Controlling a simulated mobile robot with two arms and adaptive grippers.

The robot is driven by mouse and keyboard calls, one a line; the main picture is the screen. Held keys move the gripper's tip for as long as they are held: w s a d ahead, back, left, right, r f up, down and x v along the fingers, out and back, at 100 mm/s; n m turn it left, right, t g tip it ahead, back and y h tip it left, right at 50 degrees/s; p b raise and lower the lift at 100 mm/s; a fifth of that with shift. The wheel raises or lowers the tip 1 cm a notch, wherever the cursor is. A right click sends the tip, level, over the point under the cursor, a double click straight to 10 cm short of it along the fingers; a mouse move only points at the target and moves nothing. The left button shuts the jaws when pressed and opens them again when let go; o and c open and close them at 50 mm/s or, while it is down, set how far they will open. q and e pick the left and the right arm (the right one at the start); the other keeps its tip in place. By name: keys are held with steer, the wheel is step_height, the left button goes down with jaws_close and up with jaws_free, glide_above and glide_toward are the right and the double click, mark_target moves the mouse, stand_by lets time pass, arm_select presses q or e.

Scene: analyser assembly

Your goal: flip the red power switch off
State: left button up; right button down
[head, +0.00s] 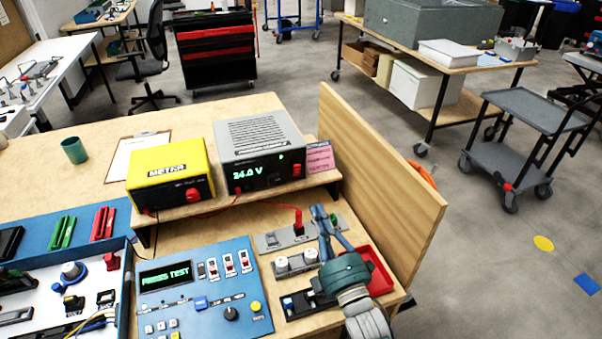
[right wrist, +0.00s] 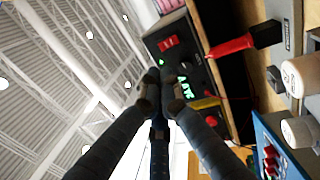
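The red power switch (head: 297,170) is a small red rocker at the right of the black front panel of the grey power supply (head: 262,140). The supply's green display reads about 24.0 V. In the right wrist view the red switch (right wrist: 168,43) shows at the top of the panel, beyond my fingertips. My right gripper (head: 319,212) points toward the supply from the front right, below and apart from the switch. In the right wrist view its fingertips (right wrist: 160,88) meet with nothing between them. My left gripper is not in view.
A red plug (head: 298,222) stands on a grey plate close to the left of my right fingers. A tall wooden panel (head: 385,185) bounds the right side. A yellow meter (head: 170,172) sits left of the supply. A red tray (head: 376,270) lies beside my wrist.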

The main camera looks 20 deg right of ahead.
steer(key=p, duration=0.1)
glide_toward(298, 165)
steer(key=x, duration=0.2)
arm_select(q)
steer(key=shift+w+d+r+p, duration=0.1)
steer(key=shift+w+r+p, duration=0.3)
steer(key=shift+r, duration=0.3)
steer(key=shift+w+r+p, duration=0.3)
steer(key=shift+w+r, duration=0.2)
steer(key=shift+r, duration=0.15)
arm_select(e)
steer(key=shift+x, duration=2.5)
steer(key=shift+w+a, duration=0.1)
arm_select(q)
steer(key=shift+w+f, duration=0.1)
arm_select(e)
steer(key=shift+w+r, duration=0.15)
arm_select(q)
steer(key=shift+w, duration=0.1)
